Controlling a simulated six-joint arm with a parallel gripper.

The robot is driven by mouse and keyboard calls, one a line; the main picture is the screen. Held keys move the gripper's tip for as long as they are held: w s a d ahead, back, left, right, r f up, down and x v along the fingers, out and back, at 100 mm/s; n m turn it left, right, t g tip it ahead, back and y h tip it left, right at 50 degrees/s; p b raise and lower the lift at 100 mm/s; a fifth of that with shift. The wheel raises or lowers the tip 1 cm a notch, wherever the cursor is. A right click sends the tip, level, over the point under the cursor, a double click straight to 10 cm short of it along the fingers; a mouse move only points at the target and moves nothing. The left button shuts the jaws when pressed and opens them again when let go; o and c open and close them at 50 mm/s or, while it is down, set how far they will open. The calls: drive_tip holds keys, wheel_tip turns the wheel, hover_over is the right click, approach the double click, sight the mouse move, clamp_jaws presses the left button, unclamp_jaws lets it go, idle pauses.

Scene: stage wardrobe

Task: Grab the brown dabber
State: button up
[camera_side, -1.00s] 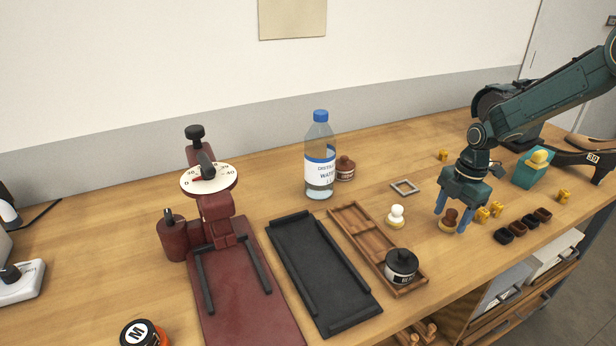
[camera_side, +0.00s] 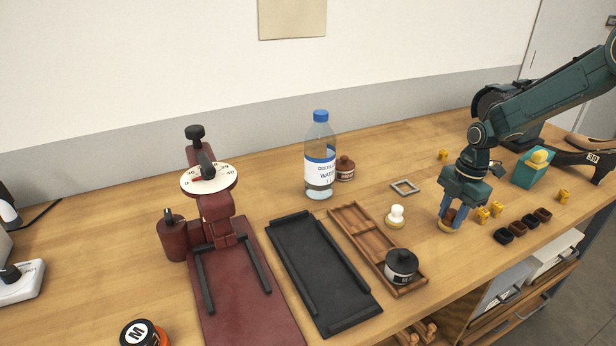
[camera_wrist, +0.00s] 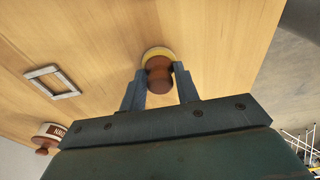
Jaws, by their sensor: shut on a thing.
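The brown dabber (camera_side: 449,215) stands upright on the table at the right, with a brown knob and a pale yellow base. My gripper (camera_side: 450,219) points down over it, shut on its knob. In the wrist view the brown dabber (camera_wrist: 158,72) sits between the two blue fingers of my gripper (camera_wrist: 159,80), one on each side. The base appears to rest on the table.
A white dabber (camera_side: 396,216) stands to the left, beside a wooden tray (camera_side: 350,222) with a black jar (camera_side: 401,265). Small yellow pieces (camera_side: 490,211) lie close to the right of my gripper, with dark blocks (camera_side: 503,236) beyond. A metal frame (camera_side: 405,187) lies behind.

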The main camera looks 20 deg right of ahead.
sight(452, 212)
drive_tip(key=shift+r, duration=0.1)
wheel_tip(452, 212, up, 20)
idle(0.6)
drive_tip(key=shift+f, duration=0.25)
idle(0.4)
